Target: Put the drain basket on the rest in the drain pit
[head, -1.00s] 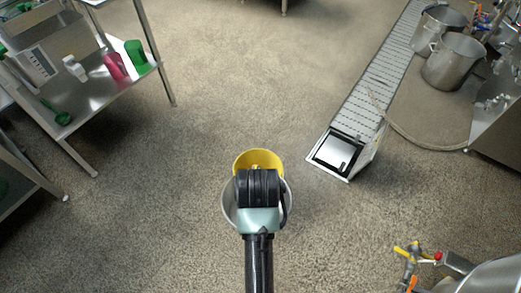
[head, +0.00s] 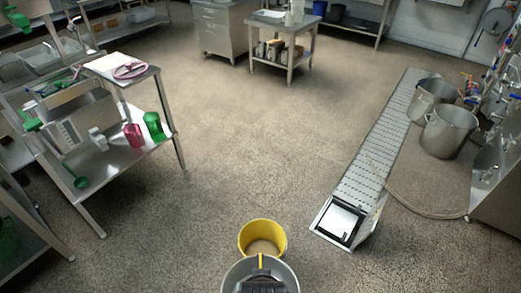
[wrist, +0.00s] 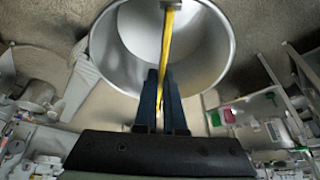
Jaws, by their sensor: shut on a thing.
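In the wrist view my gripper (wrist: 163,75) is shut on a yellow strip (wrist: 168,50) that crosses the mouth of a round grey metal vessel (wrist: 213,45), which I take as the drain basket. In the head view the grey rim (head: 291,272) shows at the bottom edge with a yellow cup-shaped part (head: 241,240) just beyond it. How the two parts join is unclear. The drain pit (head: 341,221) is a square metal-framed opening at the near end of the floor channel, to the right of and apart from the basket. The rest inside it cannot be made out.
A slatted channel cover (head: 385,140) runs back from the pit. A hose (head: 410,207) lies on the floor right of it, near metal pots (head: 447,133). A steel shelf table (head: 110,160) with bottles stands left. The floor between is clear.

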